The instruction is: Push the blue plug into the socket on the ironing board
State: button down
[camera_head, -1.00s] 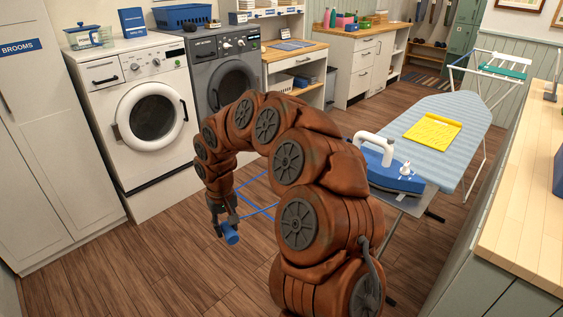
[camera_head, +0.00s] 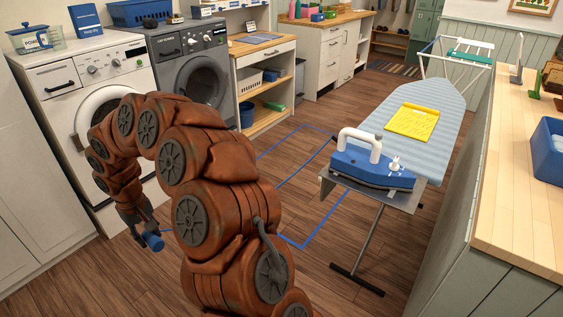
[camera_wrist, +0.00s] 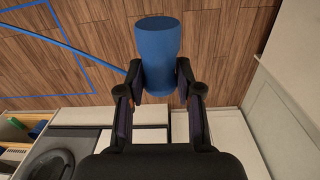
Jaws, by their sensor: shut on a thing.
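My gripper (camera_head: 142,232) is shut on the blue plug (camera_head: 153,242), low over the floor in front of the washing machines. In the wrist view the blue plug (camera_wrist: 158,50) sits between the two dark fingertips (camera_wrist: 159,78), with a blue cord (camera_wrist: 75,48) running off to the left. The ironing board (camera_head: 437,110) stands well to the right of my gripper, with a striped cover, a blue iron (camera_head: 372,166) on its near end and a yellow cloth (camera_head: 412,121). I cannot make out the socket on the board.
A white washer (camera_head: 62,75) and a grey machine (camera_head: 190,75) stand at the left behind my arm. A wooden counter (camera_head: 520,190) runs along the right. Blue lines (camera_head: 297,170) mark the floor before the board. Open floor lies between the machines and the board.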

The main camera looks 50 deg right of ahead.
jog(key=d+h+b, duration=0.7)
jog(key=d+h, duration=0.1)
jog(key=d, duration=3.1)
jog(key=s+d+f+h+b, duration=0.1)
jog(key=s+d+f+h, duration=0.1)
jog(key=s+d, duration=0.35)
jog(key=s+d+f+h+b, duration=0.1)
jog(key=s+d+h+b, duration=0.15)
jog(key=d, duration=0.65)
jog(key=s+b, duration=0.2)
jog(key=s, duration=0.4)
jog(key=shift+n+t+y, duration=0.4)
jog(key=shift+y, duration=0.05)
jog(key=shift+a, duration=0.1)
jog(key=shift+s+b, duration=0.35)
jog(key=shift+b, duration=0.3)
jog(key=shift+s+f+b, duration=0.1)
jog(key=shift+s+b, duration=0.75)
jog(key=shift+s, duration=0.55)
